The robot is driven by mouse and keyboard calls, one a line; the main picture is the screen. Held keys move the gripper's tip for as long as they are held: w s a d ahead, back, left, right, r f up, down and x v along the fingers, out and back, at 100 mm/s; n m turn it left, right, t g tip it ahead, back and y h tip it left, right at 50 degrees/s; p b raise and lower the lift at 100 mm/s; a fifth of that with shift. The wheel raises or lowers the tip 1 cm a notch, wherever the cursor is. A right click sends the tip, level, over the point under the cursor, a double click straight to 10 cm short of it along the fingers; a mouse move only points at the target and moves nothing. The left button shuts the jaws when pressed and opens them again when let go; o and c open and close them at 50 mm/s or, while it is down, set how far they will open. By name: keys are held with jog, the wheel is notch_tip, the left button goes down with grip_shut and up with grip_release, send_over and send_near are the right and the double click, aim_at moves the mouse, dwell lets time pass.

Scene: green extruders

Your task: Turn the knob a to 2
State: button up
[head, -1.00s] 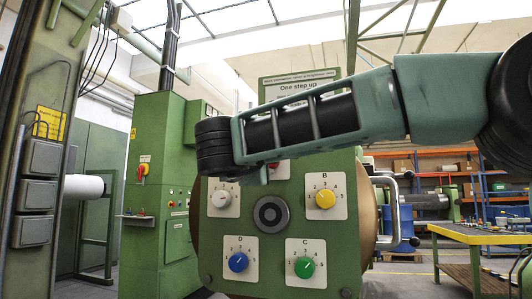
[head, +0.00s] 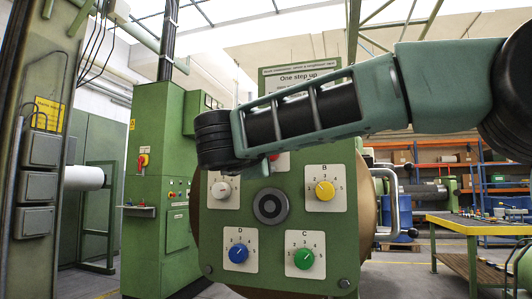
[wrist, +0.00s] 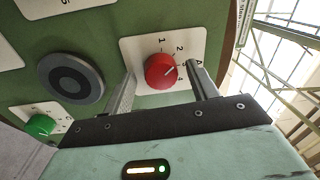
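Knob A is a red knob (wrist: 160,71) on a white numbered plate (wrist: 138,52), its letter A partly visible in the wrist view. Its white pointer mark points up and right in that view, towards the 2 or 3; I cannot tell exactly which. My gripper (wrist: 160,92) is open, with one finger on each side of the red knob and visible gaps. I cannot tell how deep the fingers reach. In the head view my arm covers most of knob A and its plate on the green panel (head: 300,215).
The panel also carries a white knob (head: 221,190), a yellow knob B (head: 324,190), a green knob C (head: 304,259), a blue knob D (head: 238,254) and a dark central disc (head: 270,206). A green cabinet (head: 160,150) stands left; a yellow-edged table (head: 475,228) stands right.

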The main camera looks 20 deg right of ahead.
jog(key=v, duration=1.7)
jog(key=shift+s, duration=0.2)
jog(key=shift+a, duration=0.1)
